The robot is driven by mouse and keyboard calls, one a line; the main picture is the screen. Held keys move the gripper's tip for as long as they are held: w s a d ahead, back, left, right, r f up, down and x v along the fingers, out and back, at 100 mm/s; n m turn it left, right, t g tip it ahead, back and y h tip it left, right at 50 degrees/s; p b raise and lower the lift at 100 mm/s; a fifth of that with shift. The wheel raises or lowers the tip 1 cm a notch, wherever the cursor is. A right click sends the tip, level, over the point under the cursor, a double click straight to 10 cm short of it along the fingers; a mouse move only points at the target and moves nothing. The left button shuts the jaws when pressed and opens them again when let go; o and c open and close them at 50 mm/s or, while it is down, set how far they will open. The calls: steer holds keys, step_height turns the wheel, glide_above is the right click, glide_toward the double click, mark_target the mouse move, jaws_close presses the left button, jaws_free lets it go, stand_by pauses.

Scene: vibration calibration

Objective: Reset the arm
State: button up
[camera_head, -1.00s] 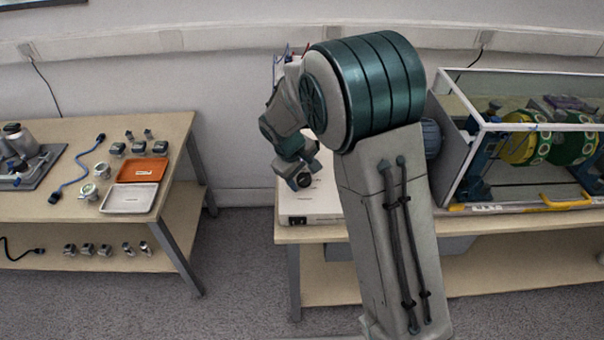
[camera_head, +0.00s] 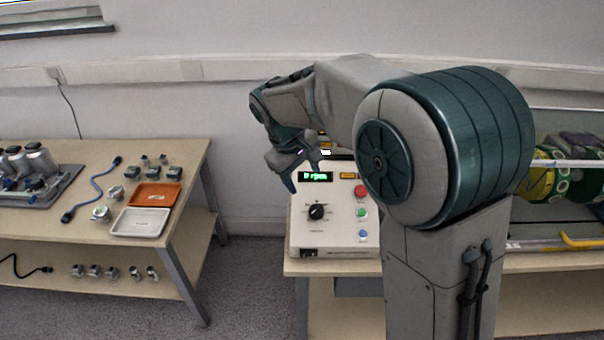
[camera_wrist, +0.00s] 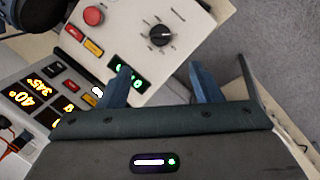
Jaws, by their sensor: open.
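My gripper (camera_head: 301,166) is in front of the upper part of a white control box (camera_head: 334,240) in the head view. In the wrist view its two blue-grey fingers (camera_wrist: 160,88) are spread apart with nothing between them. The control box shows beyond them, with a black knob (camera_wrist: 160,36), a red button (camera_wrist: 93,15) and a green lit display. In the head view that display (camera_head: 315,177) reads "0 rpm". Whether a finger touches the box cannot be told.
A second instrument with lit degree readouts (camera_wrist: 35,90) stands beside the control box. A glass-walled rig (camera_head: 570,215) is at the right. The left table (camera_head: 180,225) holds an orange tray (camera_head: 155,195), a white tray (camera_head: 138,222) and sensors. Floor shows between the tables.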

stand_by(0.4)
steer(key=s+d+m+y, duration=0.1)
steer(key=s+d+m, duration=0.3)
steer(key=s+d, duration=0.4)
steer(key=s+d+m+y, duration=0.1)
steer(key=s+d+m, duration=0.3)
steer(key=s+d, duration=0.4)
steer(key=s, duration=0.7)
steer(key=shift+m+t+y, duration=0.3)
